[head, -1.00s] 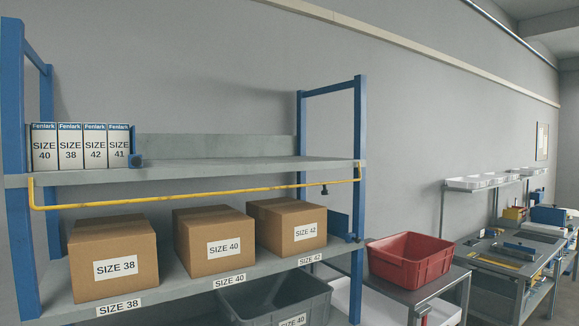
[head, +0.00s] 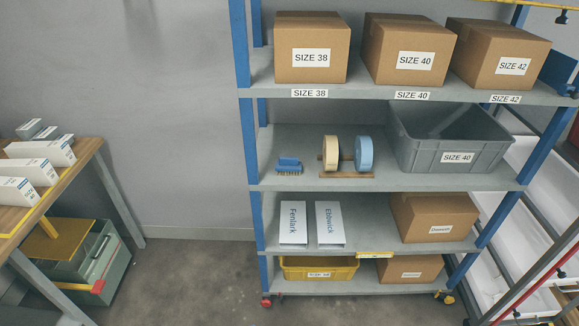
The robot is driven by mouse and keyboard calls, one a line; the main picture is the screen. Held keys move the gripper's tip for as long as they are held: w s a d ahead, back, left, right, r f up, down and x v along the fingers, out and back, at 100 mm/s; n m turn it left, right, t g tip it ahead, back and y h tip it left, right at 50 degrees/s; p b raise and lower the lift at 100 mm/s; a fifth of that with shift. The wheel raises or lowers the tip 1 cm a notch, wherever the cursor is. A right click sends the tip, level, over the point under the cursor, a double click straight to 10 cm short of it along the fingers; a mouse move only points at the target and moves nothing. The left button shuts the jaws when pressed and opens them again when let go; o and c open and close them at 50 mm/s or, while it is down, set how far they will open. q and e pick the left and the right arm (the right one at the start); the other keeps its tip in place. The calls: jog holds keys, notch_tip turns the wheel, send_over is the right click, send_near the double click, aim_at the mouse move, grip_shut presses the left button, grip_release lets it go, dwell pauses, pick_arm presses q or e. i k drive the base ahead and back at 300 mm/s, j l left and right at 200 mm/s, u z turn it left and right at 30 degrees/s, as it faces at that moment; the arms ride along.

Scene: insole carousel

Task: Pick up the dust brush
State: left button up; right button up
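The dust brush (head: 288,166) has a blue back and pale bristles. It lies on the second visible shelf (head: 380,183) of the blue-framed rack, near that shelf's left end. It stands clear of the tape rolls to its right. Neither of my grippers shows in the head view.
A cream roll (head: 330,154) and a blue roll (head: 364,153) sit on a wooden stand right of the brush. A grey bin (head: 450,155) labelled SIZE 40 fills the shelf's right. Boxes stand above. A wooden table (head: 88,160) is at left; the floor between is clear.

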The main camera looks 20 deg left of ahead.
aim_at(285, 164)
jog(key=i+l+u, duration=0.35)
jog(key=l, duration=0.25)
jog(key=i+l+u, duration=0.35)
jog(key=l, duration=0.4)
